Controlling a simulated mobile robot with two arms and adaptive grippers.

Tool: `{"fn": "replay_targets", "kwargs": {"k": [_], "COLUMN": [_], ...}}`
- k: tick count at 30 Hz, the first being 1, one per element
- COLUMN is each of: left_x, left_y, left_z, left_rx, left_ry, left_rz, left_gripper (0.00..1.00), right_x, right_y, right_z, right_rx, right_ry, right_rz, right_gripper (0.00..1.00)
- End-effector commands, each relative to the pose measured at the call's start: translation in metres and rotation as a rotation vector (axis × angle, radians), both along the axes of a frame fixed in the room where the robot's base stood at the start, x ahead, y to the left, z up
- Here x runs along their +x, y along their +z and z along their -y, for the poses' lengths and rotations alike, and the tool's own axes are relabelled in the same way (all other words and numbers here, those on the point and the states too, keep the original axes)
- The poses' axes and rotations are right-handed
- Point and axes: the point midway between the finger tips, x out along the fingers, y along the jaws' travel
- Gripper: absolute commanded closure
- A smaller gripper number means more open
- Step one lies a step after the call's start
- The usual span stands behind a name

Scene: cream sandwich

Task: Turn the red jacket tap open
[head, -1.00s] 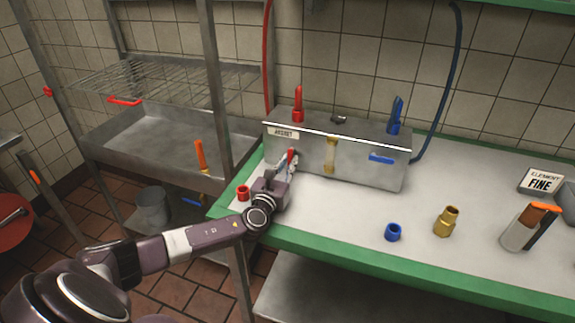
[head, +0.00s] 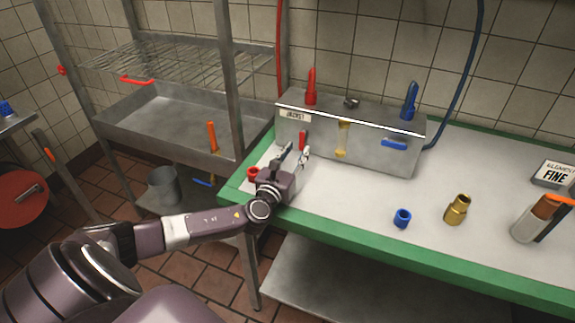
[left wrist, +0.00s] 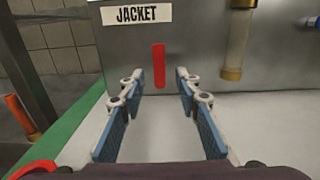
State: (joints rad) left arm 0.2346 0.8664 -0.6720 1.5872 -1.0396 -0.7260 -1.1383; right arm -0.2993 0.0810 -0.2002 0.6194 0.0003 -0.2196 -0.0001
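The red jacket tap handle (head: 303,140) is on the front of the steel box, next to the JACKET label (head: 293,116). In the left wrist view the handle (left wrist: 158,66) stands upright, just below and right of the label. My left gripper (head: 295,153) is in front of the box by the handle. In the left wrist view its blue-padded fingers (left wrist: 158,90) are wide apart and empty. The handle shows between and beyond the fingertips, with no visible contact. My right gripper is not in view.
The steel box (head: 365,160) has a blue horizontal handle (head: 394,145) and a sight tube (head: 342,138). A red ring (head: 253,174) lies near my left gripper. A blue ring (head: 402,218) and a brass fitting (head: 457,209) stand on the green-edged bench (head: 345,238). The front middle is clear.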

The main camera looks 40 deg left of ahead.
Motion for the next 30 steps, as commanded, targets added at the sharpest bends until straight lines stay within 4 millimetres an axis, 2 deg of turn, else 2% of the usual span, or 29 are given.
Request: {"fn": "replay_targets", "kwargs": {"k": [1,6,12,18,30], "left_x": [-0.013,-0.047,-0.073,-0.082,-0.082], "left_y": [-0.002,-0.002,-0.001,0.000,0.000], "left_z": [0.003,0.011,0.017,0.019,0.019], "left_rx": [0.001,-0.001,0.000,-0.001,-0.001], "left_ry": [-0.003,-0.002,-0.001,0.000,0.001], "left_rz": [-0.004,-0.004,-0.002,0.000,0.000], "left_gripper": [0.70,0.70,0.70,0.70,0.70], "right_x": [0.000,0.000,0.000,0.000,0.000], "right_y": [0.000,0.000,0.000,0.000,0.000], "right_z": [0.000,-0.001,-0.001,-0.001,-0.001], "right_rx": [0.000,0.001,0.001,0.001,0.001], "right_ry": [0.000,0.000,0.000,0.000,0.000], "right_rz": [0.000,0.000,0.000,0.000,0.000], "right_gripper": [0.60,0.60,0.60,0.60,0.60]}}
